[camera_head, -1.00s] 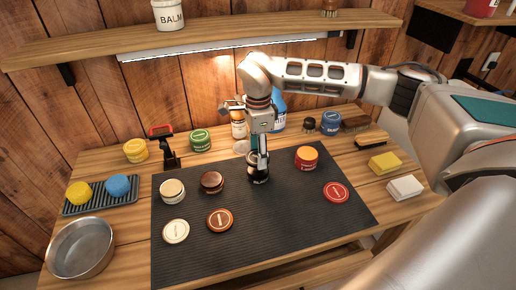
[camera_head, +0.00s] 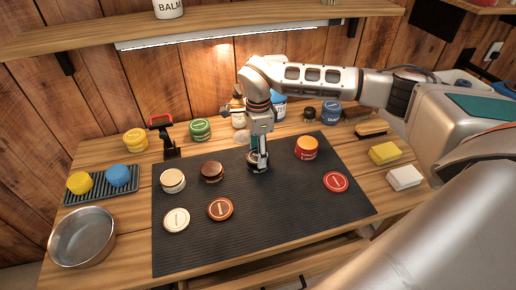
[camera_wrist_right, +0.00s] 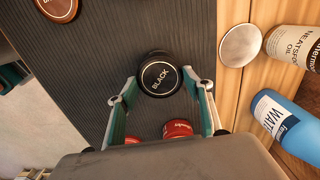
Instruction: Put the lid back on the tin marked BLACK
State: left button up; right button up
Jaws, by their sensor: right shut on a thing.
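My right gripper (camera_head: 258,158) is at the back middle of the dark mat, pointing down. Its two fingers are shut on the round black lid marked BLACK (camera_wrist_right: 160,78), which shows face up between the fingertips in the right wrist view. The black tin (camera_head: 258,169) stands upright on the mat directly under the gripper, partly hidden by the fingers. A dark rim shows just past the lid's far edge in the wrist view. I cannot tell whether the lid is fully seated. My left gripper is not in view.
A brown tin (camera_head: 212,171) and a cream tin (camera_head: 172,181) stand left of the black tin, a red tin (camera_head: 306,148) to its right. Loose lids, cream (camera_head: 177,220), brown (camera_head: 220,209) and red (camera_head: 336,182), lie in front. Bottles (camera_wrist_right: 290,45) stand close behind.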

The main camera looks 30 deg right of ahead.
jog(key=shift+f, duration=0.2)
jog(key=o, duration=0.8)
jog(key=shift+o, duration=0.2)
notch_tip(320, 180, up, 12)
